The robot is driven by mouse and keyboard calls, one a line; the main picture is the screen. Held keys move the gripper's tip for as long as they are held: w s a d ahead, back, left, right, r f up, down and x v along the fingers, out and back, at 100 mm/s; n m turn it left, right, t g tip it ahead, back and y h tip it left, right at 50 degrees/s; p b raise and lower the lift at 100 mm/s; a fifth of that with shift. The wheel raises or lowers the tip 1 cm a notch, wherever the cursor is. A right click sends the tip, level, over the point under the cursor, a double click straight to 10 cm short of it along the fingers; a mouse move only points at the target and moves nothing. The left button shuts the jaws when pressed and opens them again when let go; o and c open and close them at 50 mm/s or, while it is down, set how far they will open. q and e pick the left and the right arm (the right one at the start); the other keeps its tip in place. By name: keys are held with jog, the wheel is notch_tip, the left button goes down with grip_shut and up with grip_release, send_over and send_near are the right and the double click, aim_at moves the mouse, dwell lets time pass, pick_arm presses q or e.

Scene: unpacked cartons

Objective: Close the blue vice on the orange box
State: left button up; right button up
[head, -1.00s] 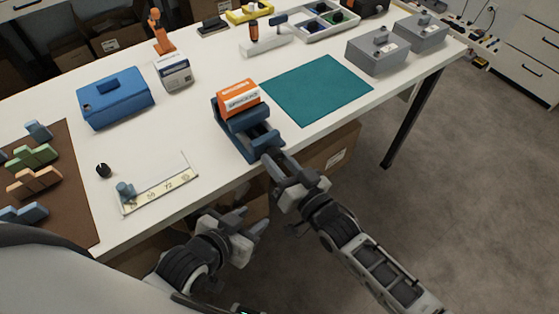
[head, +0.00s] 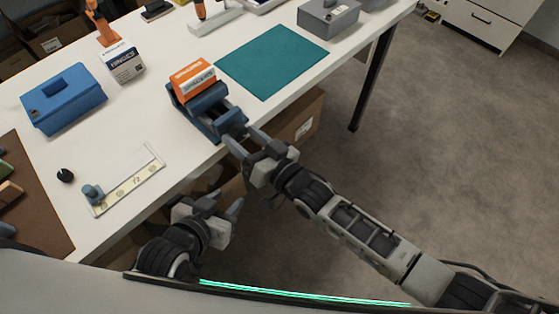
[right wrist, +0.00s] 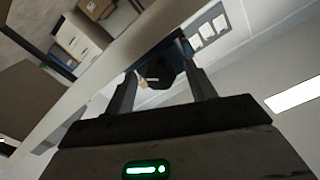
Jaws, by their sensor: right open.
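The blue vice (head: 218,122) stands near the front edge of the white table, its screw end towards me. The orange box (head: 192,80) with white lettering sits between its jaws at the far end; I cannot tell whether both jaws touch it. My right gripper (head: 243,137) is open at the vice's near end, its fingertips close to that end. In the right wrist view, a dark round part (right wrist: 160,74), likely the vice's screw end, shows between the open fingers. My left gripper (head: 226,200) is open and empty below the table's front edge, away from the vice.
A teal mat (head: 272,60) lies right of the vice, with grey boxes (head: 328,18) beyond. A blue case (head: 62,98), a hinges box (head: 123,62), a black knob (head: 65,175) and a marked ruler plate (head: 128,188) are to the left. Cartons (head: 300,120) stand under the table.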

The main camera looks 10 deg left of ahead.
jog(key=v, duration=1.6)
jog(key=shift+f, duration=0.1)
